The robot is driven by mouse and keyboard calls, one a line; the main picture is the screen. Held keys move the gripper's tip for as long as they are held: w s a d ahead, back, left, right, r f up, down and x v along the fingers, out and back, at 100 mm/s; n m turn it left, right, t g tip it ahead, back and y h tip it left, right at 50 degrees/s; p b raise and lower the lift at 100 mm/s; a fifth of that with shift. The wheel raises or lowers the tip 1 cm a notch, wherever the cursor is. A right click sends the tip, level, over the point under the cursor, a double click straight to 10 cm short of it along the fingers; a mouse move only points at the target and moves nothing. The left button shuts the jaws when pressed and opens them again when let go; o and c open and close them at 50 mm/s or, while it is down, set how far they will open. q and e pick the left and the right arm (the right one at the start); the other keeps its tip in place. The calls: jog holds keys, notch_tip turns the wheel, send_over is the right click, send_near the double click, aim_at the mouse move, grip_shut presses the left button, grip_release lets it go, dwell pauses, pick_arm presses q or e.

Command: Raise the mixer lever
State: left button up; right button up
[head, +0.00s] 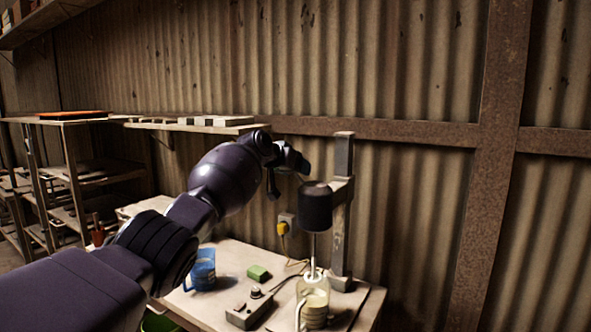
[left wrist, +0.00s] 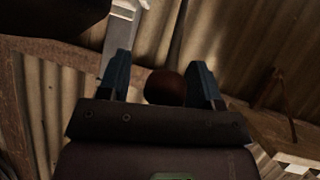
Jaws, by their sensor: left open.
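The mixer has a black cylindrical motor (head: 316,208) on a grey upright post (head: 343,190), with a thin shaft reaching down into a glass jar (head: 314,296). My left gripper (head: 290,166) is up beside the top of the post, to the left of and above the motor. In the left wrist view the left gripper (left wrist: 162,80) is open. A dark brown rounded knob (left wrist: 165,87) shows between its fingers; it looks like the lever's end. I cannot tell whether the fingers touch it. The lever's arm is hidden in the head view. My right gripper is out of view.
The workbench (head: 235,262) holds a blue mug (head: 202,272), a green block (head: 258,273) and a small control box (head: 248,310). A yellow plug (head: 283,229) sits at the corrugated wall. A wall shelf (head: 190,127) with tiles is behind my left arm.

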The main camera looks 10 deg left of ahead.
pick_arm(q)
jog(key=shift+s+a+r, duration=0.1)
jog(key=shift+s+a, duration=0.05)
jog(key=shift+a, duration=0.05)
jog(key=shift+v, duration=0.95)
jog(key=v, duration=0.8)
jog(key=shift+s, duration=0.2)
jog(key=shift+a, duration=0.1)
